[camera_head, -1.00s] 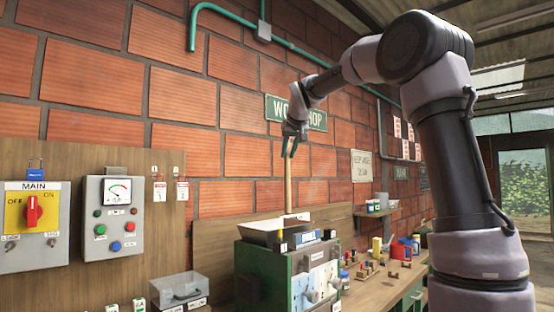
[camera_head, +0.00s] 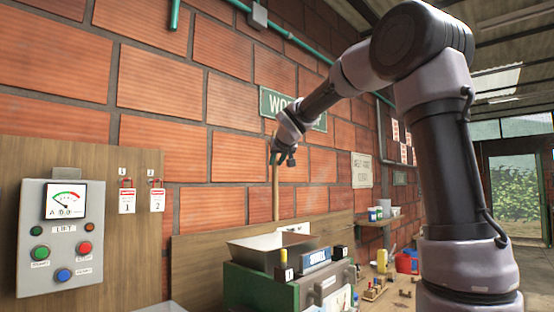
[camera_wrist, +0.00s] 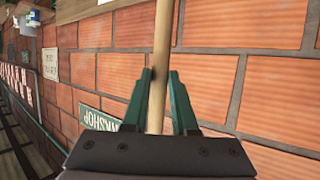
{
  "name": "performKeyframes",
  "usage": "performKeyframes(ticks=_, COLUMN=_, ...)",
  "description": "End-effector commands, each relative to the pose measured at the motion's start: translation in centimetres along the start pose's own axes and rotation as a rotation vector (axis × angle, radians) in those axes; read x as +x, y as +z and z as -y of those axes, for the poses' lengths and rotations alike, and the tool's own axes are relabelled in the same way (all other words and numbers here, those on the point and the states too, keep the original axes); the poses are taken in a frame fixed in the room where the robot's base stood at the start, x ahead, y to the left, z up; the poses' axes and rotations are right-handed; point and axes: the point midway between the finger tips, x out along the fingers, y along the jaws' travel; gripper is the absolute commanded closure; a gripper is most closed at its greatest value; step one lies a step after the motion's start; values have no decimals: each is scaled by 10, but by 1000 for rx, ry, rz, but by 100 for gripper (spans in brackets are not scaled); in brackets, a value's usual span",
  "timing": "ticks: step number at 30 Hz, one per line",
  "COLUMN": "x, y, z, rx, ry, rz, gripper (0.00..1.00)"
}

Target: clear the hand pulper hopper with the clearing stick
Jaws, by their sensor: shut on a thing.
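The clearing stick (camera_head: 276,190) is a long, thin, pale wooden rod. It stands about upright over the hopper (camera_head: 262,250), a grey open metal tray on top of the green hand pulper (camera_head: 252,287). My gripper (camera_head: 277,157) is shut on the stick near its upper end. In the wrist view, the green fingers (camera_wrist: 160,100) stand on both sides of the stick (camera_wrist: 162,50). The stick's lower end is near or behind the hopper's back rim; I cannot tell whether it is inside. The hopper's inside is mostly hidden.
A grey meter box (camera_head: 60,238) with coloured buttons hangs on a wooden panel at left, beside two red padlock tags (camera_head: 142,195). A brick wall stands close behind. Small bottles and tools (camera_head: 375,288) lie on the bench at right.

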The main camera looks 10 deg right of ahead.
Motion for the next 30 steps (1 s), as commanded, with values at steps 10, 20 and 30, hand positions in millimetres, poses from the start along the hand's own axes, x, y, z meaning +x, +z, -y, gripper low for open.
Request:
performKeyframes(ticks=10, x=11, y=26, z=1, rx=0, ry=-2, rz=3, gripper=100)
performKeyframes(ticks=20, x=21, y=50, z=1, rx=-2, ry=0, rz=2, gripper=100)
performKeyframes(ticks=30, x=32, y=76, z=2, rx=-1, ry=1, rz=2, gripper=100)
